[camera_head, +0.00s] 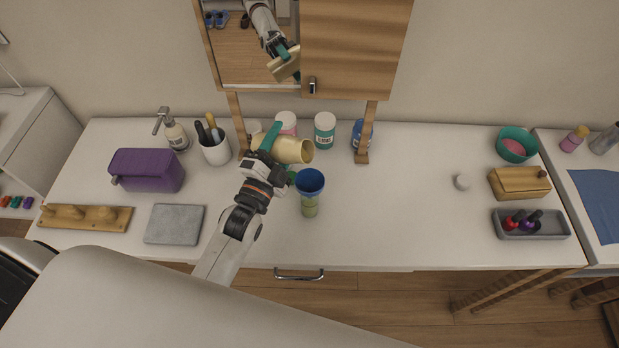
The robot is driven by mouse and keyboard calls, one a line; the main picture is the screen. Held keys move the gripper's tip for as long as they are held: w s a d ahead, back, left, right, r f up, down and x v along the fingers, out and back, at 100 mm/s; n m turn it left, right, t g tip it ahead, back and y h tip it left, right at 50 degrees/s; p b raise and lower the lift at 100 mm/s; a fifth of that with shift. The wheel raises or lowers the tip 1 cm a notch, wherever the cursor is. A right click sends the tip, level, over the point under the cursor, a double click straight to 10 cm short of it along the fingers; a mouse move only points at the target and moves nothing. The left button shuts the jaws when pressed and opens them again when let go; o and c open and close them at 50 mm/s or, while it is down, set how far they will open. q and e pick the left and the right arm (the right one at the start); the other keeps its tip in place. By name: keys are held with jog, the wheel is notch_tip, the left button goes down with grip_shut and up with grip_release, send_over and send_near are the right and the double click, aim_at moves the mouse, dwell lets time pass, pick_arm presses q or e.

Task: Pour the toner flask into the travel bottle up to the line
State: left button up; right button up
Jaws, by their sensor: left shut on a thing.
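My left gripper (275,156) is shut on a pale yellow flask (292,150). The flask is tipped well over toward the right, and its open mouth is just above and behind a blue funnel (310,182). The funnel sits in the top of the travel bottle (310,208), which stands upright on the counter. Greenish contents show in the bottle's lower part. I cannot make out a stream or the line at this size. My right gripper is not in view.
A brush cup (215,150), purple box (148,170) and grey slab (174,224) are left.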

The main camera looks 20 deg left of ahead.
pick_arm(q)
jog(key=shift+r+m, duration=0.35)
jog(key=shift+m, duration=0.15)
dwell(1.2)
jog(key=shift+f, duration=0.1)
dwell(0.5)
